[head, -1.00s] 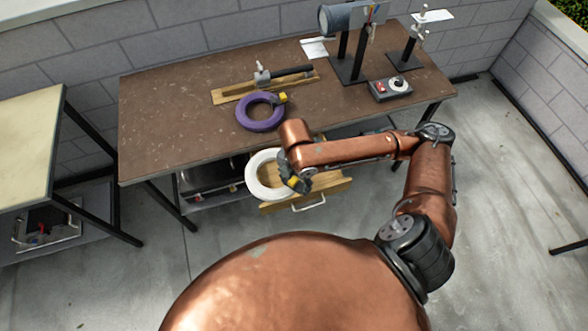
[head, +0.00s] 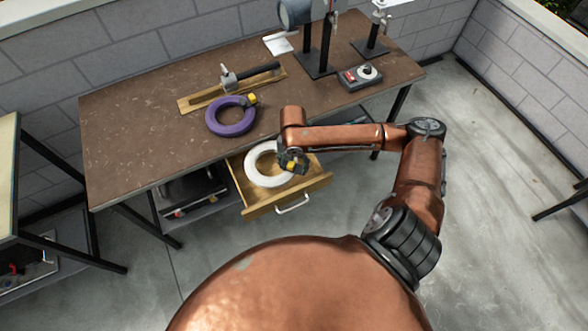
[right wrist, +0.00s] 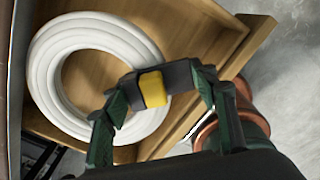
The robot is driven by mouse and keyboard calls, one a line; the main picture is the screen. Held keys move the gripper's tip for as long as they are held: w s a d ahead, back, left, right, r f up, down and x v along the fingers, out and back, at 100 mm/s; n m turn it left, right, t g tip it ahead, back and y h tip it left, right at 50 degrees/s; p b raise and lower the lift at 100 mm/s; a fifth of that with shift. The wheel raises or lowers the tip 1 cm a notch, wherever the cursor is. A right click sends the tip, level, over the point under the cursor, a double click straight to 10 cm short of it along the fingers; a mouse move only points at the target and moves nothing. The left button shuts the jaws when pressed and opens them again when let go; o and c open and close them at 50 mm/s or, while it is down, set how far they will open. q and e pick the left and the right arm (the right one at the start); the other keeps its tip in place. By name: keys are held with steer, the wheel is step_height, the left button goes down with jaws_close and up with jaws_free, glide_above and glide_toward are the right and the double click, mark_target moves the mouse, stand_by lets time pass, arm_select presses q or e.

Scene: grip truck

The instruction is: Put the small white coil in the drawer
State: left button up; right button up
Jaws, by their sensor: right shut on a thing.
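The small white coil (head: 253,168) is a thick ring with a black and yellow clip on its right side. It is over the inside of the open wooden drawer (head: 316,186). My right gripper (head: 291,161) is shut on the coil at this clip. In the right wrist view, the coil (right wrist: 47,76) lies flat across the drawer (right wrist: 205,42), and the gripper (right wrist: 155,88) has its green fingers around the clip. I cannot tell whether the coil touches the drawer bottom. My left gripper is not in view.
The drawer hangs under a brown workbench (head: 135,125). On the bench are a purple coil (head: 220,127), a tool on a wooden board (head: 192,106), a small control box (head: 360,78) and black stands. Another table (head: 8,175) stands at the left.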

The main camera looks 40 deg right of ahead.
steer(key=shift+w+d+f, duration=0.2)
steer(key=shift+d+f, duration=0.05)
steer(key=shift+f, duration=0.05)
steer(key=f, duration=0.1)
steer(key=f+b, duration=0.1)
steer(key=f, duration=0.1)
steer(key=shift+w+d+f, duration=0.1)
steer(key=shift+d+f, duration=0.15)
steer(key=shift+f, duration=0.1)
steer(key=shift+r, duration=0.1)
steer(key=o, duration=1.7)
step_height(320, 180, up, 12)
steer(key=p, duration=0.2)
steer(key=shift+p, duration=0.35)
